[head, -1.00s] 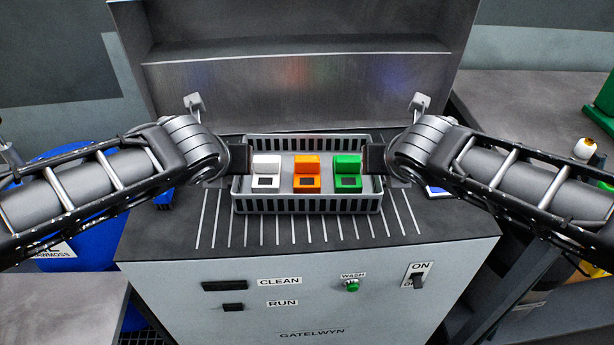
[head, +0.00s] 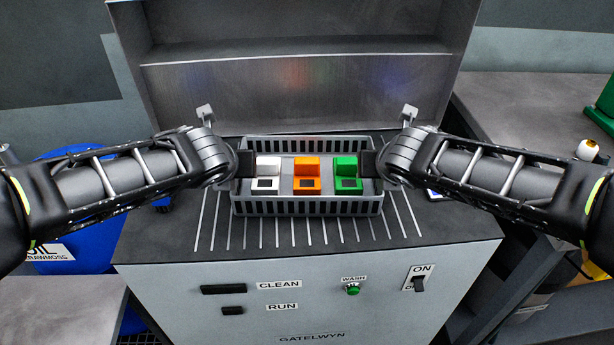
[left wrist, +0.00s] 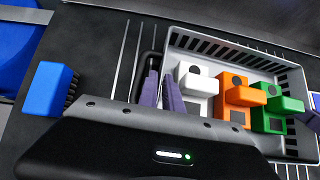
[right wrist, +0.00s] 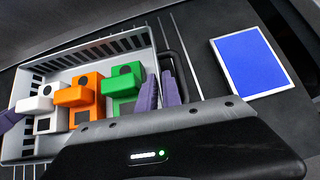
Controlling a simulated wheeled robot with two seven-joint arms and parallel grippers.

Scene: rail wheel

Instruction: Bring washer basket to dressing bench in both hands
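The grey slotted washer basket (head: 305,207) sits on the dark ribbed top of the washer. It holds a white (head: 267,172), an orange (head: 307,174) and a green (head: 346,175) block-like part in a row. My left gripper (left wrist: 161,85) is at the basket's left end, its purple fingers apart with the end wall seemingly between them, near a dark loop handle (left wrist: 142,68). My right gripper (right wrist: 159,85) is likewise at the right end, fingers apart beside the other dark handle (right wrist: 184,70). Finger contact with the wall is too small to tell.
The washer's raised lid (head: 300,85) stands behind the basket. A blue brush (left wrist: 50,88) lies left of it and a blue-faced panel (right wrist: 252,62) right. A grey bench (head: 530,105) is at right, with a green object (head: 602,105). Another grey surface (head: 70,305) is at lower left.

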